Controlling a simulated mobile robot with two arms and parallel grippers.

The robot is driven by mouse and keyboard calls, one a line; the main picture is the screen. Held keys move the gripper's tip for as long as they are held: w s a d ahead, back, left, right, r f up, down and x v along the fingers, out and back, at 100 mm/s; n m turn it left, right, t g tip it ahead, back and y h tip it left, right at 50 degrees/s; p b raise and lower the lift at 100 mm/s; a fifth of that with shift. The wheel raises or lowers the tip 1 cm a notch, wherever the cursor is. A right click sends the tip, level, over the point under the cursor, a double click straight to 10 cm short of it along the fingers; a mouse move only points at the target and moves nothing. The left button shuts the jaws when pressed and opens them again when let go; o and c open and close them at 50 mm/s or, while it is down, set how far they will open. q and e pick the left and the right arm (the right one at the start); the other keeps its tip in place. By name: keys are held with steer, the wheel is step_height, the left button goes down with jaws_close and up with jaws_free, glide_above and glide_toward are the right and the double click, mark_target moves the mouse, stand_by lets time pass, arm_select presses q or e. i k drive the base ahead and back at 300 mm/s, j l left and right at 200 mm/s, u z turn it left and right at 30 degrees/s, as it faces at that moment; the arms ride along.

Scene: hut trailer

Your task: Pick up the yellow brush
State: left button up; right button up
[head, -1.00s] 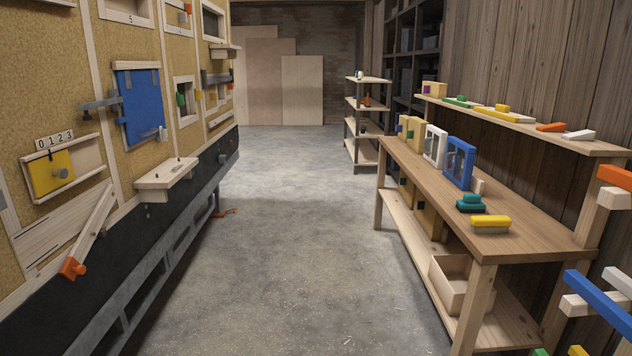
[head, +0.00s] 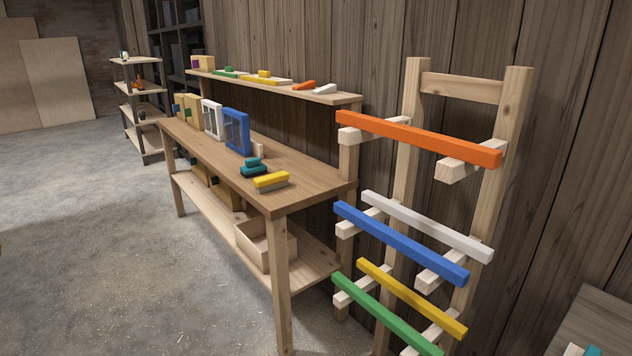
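The yellow brush (head: 271,180) lies on the near end of the wooden workbench (head: 300,191). It has a yellow top over a grey underside. A teal brush-like block (head: 253,168) sits just behind it on the same bench top. Neither of my grippers shows in the head view.
A rack (head: 411,138) with several coloured bars stands right of the bench. Blue (head: 237,132) and white (head: 212,119) frames stand farther back on the bench. A wooden box (head: 266,246) sits on its lower shelf. A wall shelf (head: 347,98) runs above. The floor at left is clear.

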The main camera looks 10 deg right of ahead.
mark_target(274, 180)
steer(key=i+j+z, duration=0.45)
steer(key=i+j, duration=0.8)
